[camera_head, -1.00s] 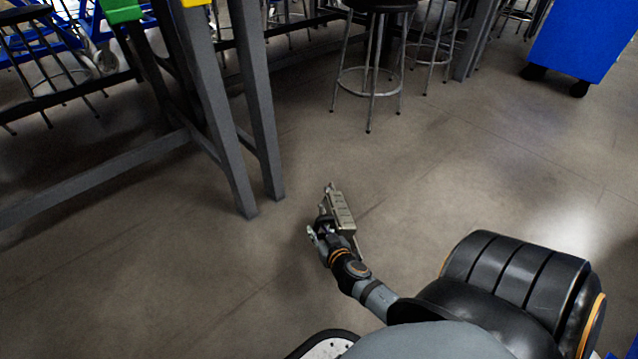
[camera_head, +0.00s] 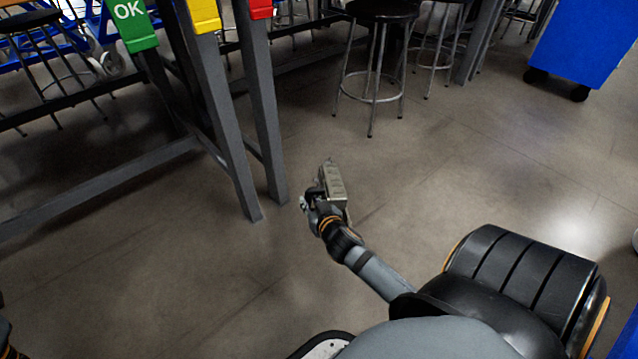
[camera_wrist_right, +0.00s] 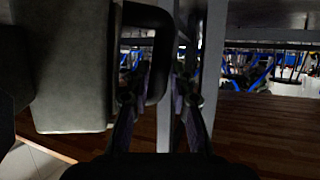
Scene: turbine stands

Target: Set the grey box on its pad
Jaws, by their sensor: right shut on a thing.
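The grey box (camera_head: 334,183) is a small metallic case held out over the open floor by my right gripper (camera_head: 314,202). In the right wrist view the box (camera_wrist_right: 70,75) fills the left side, with a black handle (camera_wrist_right: 161,50) on its side. My right gripper (camera_wrist_right: 160,98) is shut on that handle, its two fingers on either side of it. No pad that I can make out is in view. My left gripper is not in view.
Grey stand legs (camera_head: 228,120) rise at the left, topped by a green "OK" plate (camera_head: 133,22), a yellow plate (camera_head: 203,14) and a red plate (camera_head: 261,8). A black stool (camera_head: 381,12) and a blue wheeled cabinet (camera_head: 580,40) stand farther back. Floor around the gripper is clear.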

